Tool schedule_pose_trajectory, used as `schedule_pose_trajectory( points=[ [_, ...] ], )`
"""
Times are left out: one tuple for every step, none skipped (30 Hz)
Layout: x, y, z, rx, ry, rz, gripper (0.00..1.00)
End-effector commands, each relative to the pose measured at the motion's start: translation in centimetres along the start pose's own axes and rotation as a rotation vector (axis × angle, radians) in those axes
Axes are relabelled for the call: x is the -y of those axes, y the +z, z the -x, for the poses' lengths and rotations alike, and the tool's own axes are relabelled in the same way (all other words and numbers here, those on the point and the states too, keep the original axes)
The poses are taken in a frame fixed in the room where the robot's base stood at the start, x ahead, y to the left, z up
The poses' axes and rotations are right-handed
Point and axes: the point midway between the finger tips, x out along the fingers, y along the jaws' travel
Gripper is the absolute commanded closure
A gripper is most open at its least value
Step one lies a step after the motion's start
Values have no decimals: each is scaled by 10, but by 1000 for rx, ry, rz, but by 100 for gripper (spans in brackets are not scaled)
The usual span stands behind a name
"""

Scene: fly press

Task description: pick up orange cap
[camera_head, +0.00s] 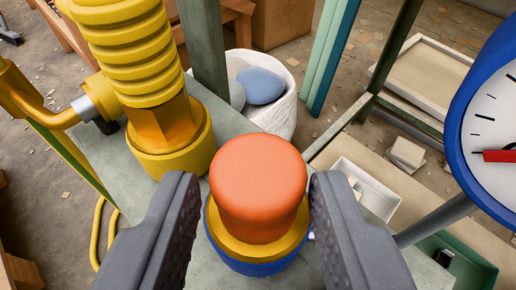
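The orange cap (258,182) is a rounded cylinder standing upright in a yellow ring (258,248) with a blue base (252,266), on a grey-green bench (310,268). My gripper (250,200) is open, with one dark grey finger on each side of the cap. A narrow gap shows between the left finger and the cap. The right finger looks very close to the cap's right side, and I cannot tell whether it touches. The lower part of the cap is hidden inside the ring.
A yellow ribbed column (130,50) stands close at the left, with a yellow pipe (35,105). A blue-rimmed gauge (490,130) is at the right. Behind are a green post (203,45), a white basket (275,118) and a white tray (375,190).

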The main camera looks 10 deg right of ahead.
Motion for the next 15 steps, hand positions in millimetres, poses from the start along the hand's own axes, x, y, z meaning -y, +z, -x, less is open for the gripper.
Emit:
schedule_pose_trajectory(
  points=[
    [0, 0, -3, -1, 0, 0, 64],
    [0, 0, -6, -1, -1, 1, 64],
    [0, 0, -9, -1, -1, 1, 64],
    [0, 0, -13, -1, -1, 1, 64],
    [0, 0, -16, -1, -2, 1, 64],
    [-1, 0, -21, -2, -1, 1, 64],
    [-1, -1, -24, -2, -1, 1, 64],
    [-2, -1, -28, -3, -1, 0, 64],
    [-2, -2, -33, -3, -1, 0, 64],
    [-1, -2, -37, -3, -1, 0, 64],
    [-1, -2, -40, -3, -1, 0, 64],
    [-1, -2, -44, -2, -1, 1, 64],
    [-1, -2, -46, -2, -1, 1, 64],
    [-1, -2, -47, -1, -1, 1, 64],
    [-1, -2, -48, -1, 0, 1, 64]
  ],
)
